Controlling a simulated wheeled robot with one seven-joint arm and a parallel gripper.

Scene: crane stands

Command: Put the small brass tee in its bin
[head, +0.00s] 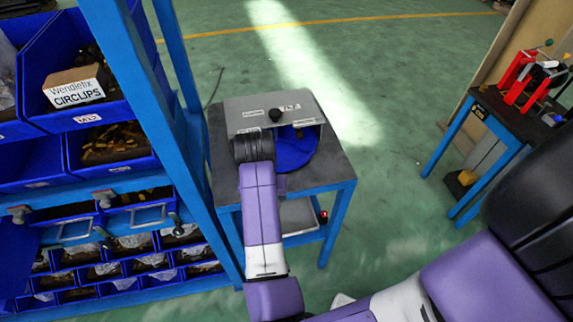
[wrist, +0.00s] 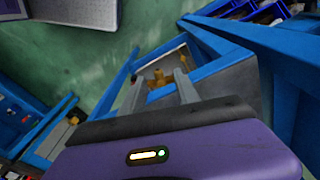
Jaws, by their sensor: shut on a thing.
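My gripper (wrist: 161,84) shows in the wrist view with its two grey fingers a little apart. A small brass piece (wrist: 157,79) shows between the fingertips, and the gripper is shut on it. It looks like the small brass tee, but its shape is too small to make out fully. In the head view my purple forearm reaches to the small bench, and the fingers and the held piece are hidden there. Blue bins (head: 117,143) with brass-coloured parts fill the rack at left. I cannot tell which is the tee's bin.
A grey, labelled housing (head: 240,108) with a black knob and a blue round part (head: 293,150) stands on the small bench (head: 335,171). A carton marked CIRCLIPS (head: 75,88) sits in an upper bin. Another bench (head: 500,112) stands at right. Green floor between is clear.

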